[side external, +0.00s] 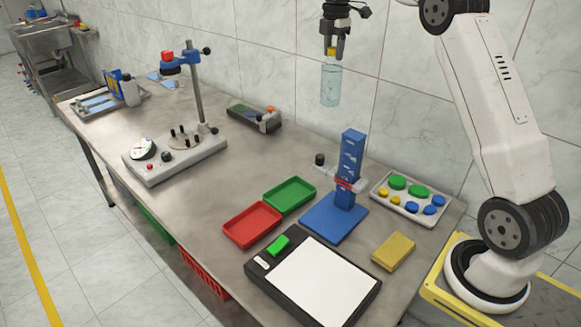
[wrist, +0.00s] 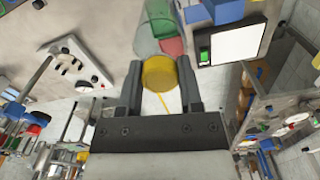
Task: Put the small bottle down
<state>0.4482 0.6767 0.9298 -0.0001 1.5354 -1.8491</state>
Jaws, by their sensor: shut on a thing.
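The small bottle (side external: 331,84) is clear with a pale blue-green tint and an orange-yellow cap. It hangs upright in the air, well above the table (side external: 235,158), in the side external view. My gripper (side external: 333,54) is shut on its cap from above. In the wrist view the yellow cap (wrist: 158,74) sits between the two fingers of my gripper (wrist: 160,80), and the bottle's body (wrist: 147,45) shows partly beyond it. The rest of the body is hidden by the cap there.
A blue stand (side external: 350,165) rises below and right of the bottle. Red (side external: 251,224) and green (side external: 289,194) trays, a white-topped black pad (side external: 318,286), a cap tray (side external: 409,198) and a yellow block (side external: 393,251) are nearby. A capping machine (side external: 175,157) stands left; bare table lies between.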

